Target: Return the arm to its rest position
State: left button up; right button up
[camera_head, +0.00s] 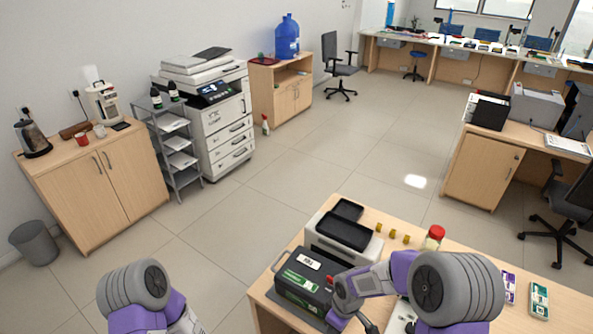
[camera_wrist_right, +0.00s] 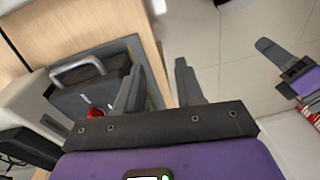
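My right arm reaches in from the lower right of the head view, over the near desk. Its gripper (camera_head: 362,322) is low beside the black case and partly cut off by the bottom edge. In the right wrist view my right gripper (camera_wrist_right: 160,65) has its two fingers apart with nothing between them. My left arm (camera_head: 146,290) shows at the lower left of the head view, with its gripper out of frame there. My left gripper (camera_wrist_right: 290,68) shows at the right edge of the right wrist view, partly cut off; its opening is unclear.
The black case (camera_head: 302,284) with a handle stands on the near desk (camera_head: 262,290), close to my right gripper. Behind it is a printer (camera_head: 343,236). A red-lidded jar (camera_head: 434,238), small yellow items and cards lie rightward. Open floor (camera_head: 300,190) lies beyond.

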pick_arm(q)
notch_tip(320, 180, down, 6)
jog(key=w+b, duration=0.1)
jog(key=b, duration=0.4)
jog(key=shift+w, duration=0.25)
pick_arm(e)
jog(key=s+f+m+y, duration=0.1)
jog(key=s+f+m, duration=0.5)
jog(key=f, duration=0.3)
jog(key=s+a+f+m+y, duration=0.1)
jog(key=s+f+m+y, duration=0.1)
jog(key=s+f+m, duration=0.4)
notch_tip(320, 180, down, 4)
jog(key=shift+s+a+r+m+t, duration=0.1)
jog(key=shift+s+a+m+t, duration=0.1)
jog(key=shift+a+m+t, duration=0.15)
pick_arm(q)
jog(key=shift+d, duration=0.1)
pick_arm(e)
jog(key=shift+d, duration=0.1)
